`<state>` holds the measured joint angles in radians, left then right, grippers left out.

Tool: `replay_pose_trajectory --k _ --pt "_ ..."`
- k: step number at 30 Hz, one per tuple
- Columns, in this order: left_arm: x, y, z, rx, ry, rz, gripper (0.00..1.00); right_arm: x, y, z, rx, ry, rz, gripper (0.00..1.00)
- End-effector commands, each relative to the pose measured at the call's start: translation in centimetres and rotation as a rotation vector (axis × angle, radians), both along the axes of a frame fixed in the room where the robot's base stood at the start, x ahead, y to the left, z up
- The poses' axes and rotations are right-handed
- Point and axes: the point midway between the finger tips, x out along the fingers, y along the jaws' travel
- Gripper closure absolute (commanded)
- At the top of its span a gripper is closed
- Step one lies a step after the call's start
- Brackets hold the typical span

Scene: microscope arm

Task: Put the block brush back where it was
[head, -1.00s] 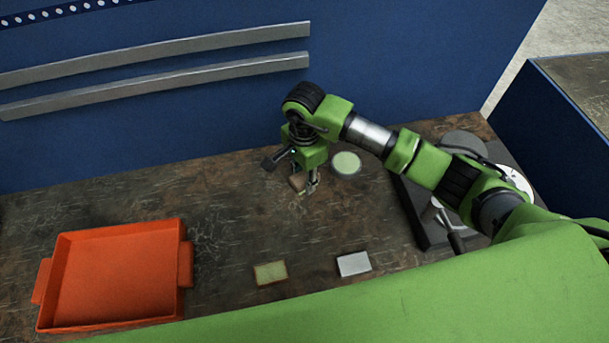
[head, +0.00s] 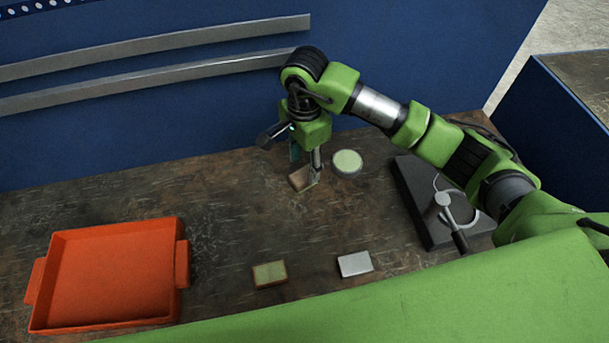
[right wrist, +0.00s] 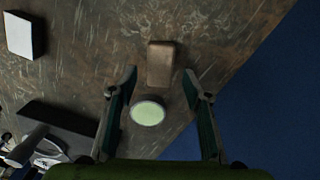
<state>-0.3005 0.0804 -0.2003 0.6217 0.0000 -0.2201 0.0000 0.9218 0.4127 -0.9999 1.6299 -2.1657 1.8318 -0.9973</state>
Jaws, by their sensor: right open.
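A small brown block (head: 302,178), which looks like the block brush, lies on the worn table near the blue back wall. It also shows in the right wrist view (right wrist: 161,64), lying ahead of the fingertips with no finger closed on it. My right gripper (head: 307,163) is directly over and behind the block, pointing down. In the right wrist view its two fingers (right wrist: 159,75) are spread wide and hold nothing. Any bristles on the block are hidden. My left gripper is not in view.
A round pale-green disc (head: 347,162) lies just right of the brown block. A yellow-green-topped block (head: 270,273) and a white block (head: 354,263) lie nearer. An orange tray (head: 172,312) stands at left. A dark stand (head: 415,205) with a metal fixture is at right.

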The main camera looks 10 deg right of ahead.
Motion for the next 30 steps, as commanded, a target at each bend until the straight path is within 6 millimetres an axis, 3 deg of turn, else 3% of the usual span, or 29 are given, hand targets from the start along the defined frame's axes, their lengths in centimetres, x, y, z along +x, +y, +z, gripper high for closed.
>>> replay_pose_trajectory --k 6,12,30 --pt "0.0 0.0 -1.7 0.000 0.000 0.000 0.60 0.1 0.0 4.0 0.000 -0.004 0.001 0.55" --pt "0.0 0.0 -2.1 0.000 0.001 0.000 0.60 0.0 0.0 6.0 -0.001 -0.001 0.000 0.55" --pt "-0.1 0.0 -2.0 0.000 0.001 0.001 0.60 0.0 0.0 6.2 0.000 0.001 0.000 0.55"
